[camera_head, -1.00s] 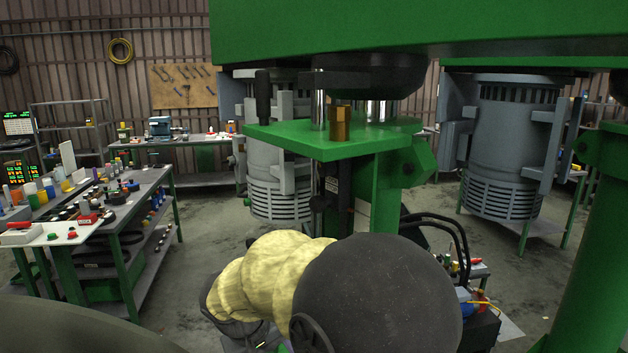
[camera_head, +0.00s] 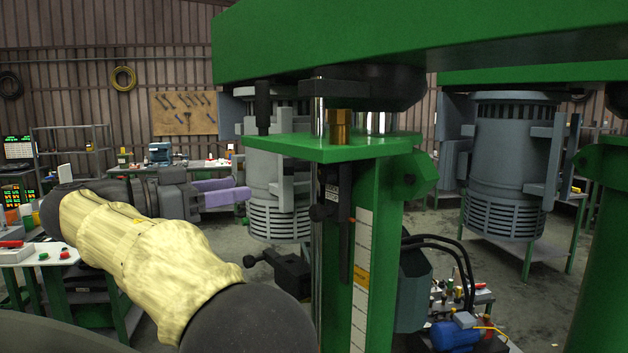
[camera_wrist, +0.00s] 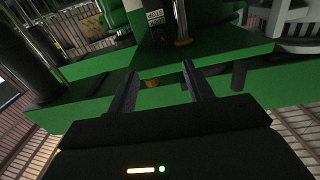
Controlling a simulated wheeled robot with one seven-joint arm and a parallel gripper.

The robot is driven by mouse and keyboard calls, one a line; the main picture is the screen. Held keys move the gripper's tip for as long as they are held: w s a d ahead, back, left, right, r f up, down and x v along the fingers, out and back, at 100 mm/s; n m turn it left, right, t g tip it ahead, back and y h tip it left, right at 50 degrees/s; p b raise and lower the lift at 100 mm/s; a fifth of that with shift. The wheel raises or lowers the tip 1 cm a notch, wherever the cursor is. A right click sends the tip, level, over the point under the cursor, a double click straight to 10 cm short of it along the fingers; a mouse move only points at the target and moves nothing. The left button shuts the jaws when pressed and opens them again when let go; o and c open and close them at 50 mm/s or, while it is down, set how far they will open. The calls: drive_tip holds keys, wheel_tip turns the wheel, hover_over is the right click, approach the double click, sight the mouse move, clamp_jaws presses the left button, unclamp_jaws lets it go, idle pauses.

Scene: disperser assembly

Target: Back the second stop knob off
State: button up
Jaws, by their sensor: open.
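A green column (camera_head: 385,240) carries a scale strip (camera_head: 362,260) and a dark vertical stop bar. Lower down, a black clamp block (camera_head: 292,270) has another black knob (camera_head: 250,261) sticking out to the left. I cannot tell which is the second stop knob. My gripper (camera_head: 244,190) is open and empty, pointing right, left of the column and apart from both knobs. In the wrist view, its two dark fingers (camera_wrist: 160,72) are spread before green plates; neither knob is clearly identifiable there.
A green plate (camera_head: 330,148) with a brass hex part (camera_head: 340,126) and a black upright handle (camera_head: 262,107) overhangs the column. Black hoses and a blue motor (camera_head: 455,333) lie at lower right. Open floor shows between.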

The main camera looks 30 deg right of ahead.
sight(321, 176)
drive_tip(key=w+d+p, duration=0.1)
drive_tip(key=d, duration=0.4)
drive_tip(key=w+d+p, duration=0.1)
drive_tip(key=d, duration=0.5)
drive_tip(key=d+p, duration=0.1)
drive_tip(key=d, duration=0.5)
drive_tip(key=shift+w+d, duration=0.15)
drive_tip(key=shift+w, duration=0.25)
drive_tip(key=c, duration=1)
